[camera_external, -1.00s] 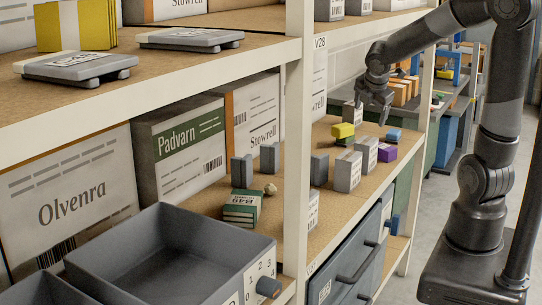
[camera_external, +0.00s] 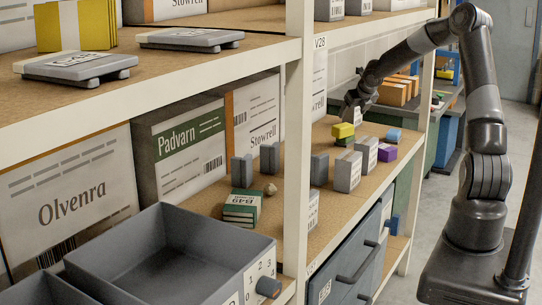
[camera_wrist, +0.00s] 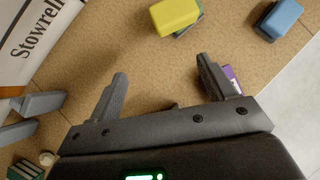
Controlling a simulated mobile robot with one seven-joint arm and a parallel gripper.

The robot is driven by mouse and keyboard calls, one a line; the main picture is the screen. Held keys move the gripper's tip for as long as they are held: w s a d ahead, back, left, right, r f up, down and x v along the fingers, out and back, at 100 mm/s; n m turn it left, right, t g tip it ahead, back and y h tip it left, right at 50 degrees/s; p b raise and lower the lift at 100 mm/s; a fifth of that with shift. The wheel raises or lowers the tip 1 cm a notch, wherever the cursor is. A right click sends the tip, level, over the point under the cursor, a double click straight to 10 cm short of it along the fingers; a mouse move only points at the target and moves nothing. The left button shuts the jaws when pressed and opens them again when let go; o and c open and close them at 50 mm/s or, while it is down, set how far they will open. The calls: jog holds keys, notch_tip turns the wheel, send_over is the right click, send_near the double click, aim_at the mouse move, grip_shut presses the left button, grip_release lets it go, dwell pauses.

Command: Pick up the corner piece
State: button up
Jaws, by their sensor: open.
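No piece is clearly recognisable as the corner piece, and I cannot tell which one it is. Small pieces stand on the middle shelf: a yellow block (camera_external: 343,130) on a green one, a purple block (camera_external: 387,152) and a blue block (camera_external: 394,134). The wrist view shows the yellow block (camera_wrist: 175,14) ahead, the blue block (camera_wrist: 279,18) at upper right, and the purple block (camera_wrist: 230,73) partly hidden behind the right finger. My gripper (camera_wrist: 163,72) is open above the shelf, with bare board between its fingertips. In the external view my gripper (camera_external: 353,100) is behind the yellow block.
Grey labelled blocks (camera_external: 348,172) stand near the shelf's front edge. A rack upright (camera_external: 298,150) and the upper shelf (camera_external: 200,60) bound the space. Large cartons (camera_external: 180,148) line the back. A grey bin (camera_external: 175,255) is at lower left.

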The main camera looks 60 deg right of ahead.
aim_at(321, 155)
jog(key=w+a+f+n+g+y, duration=0.1)
jog(key=w+a+f+n+y, duration=0.15)
jog(key=a, duration=0.55)
jog(key=w+a+f+n+g+y, duration=0.1)
jog(key=w+a+f, duration=0.2)
jog(key=a, duration=0.6)
jog(key=s+a+g, duration=0.1)
jog(key=a, duration=0.1)
jog(key=s+a+g, duration=0.1)
jog(key=s+a, duration=0.1)
jog(key=a, duration=0.1)
jog(key=s+a+n+g+y, duration=0.1)
jog(key=a, duration=0.2)
jog(key=shift+s+f+g, duration=0.2)
jog(key=shift+g, duration=0.1)
jog(key=shift+s+f, duration=0.15)
jog(key=shift+f, duration=0.1)
notch_tip(321, 155, down, 7)
jog(key=shift+r, duration=0.1)
jog(key=shift+c, duration=0.2)
jog(key=c, duration=1)
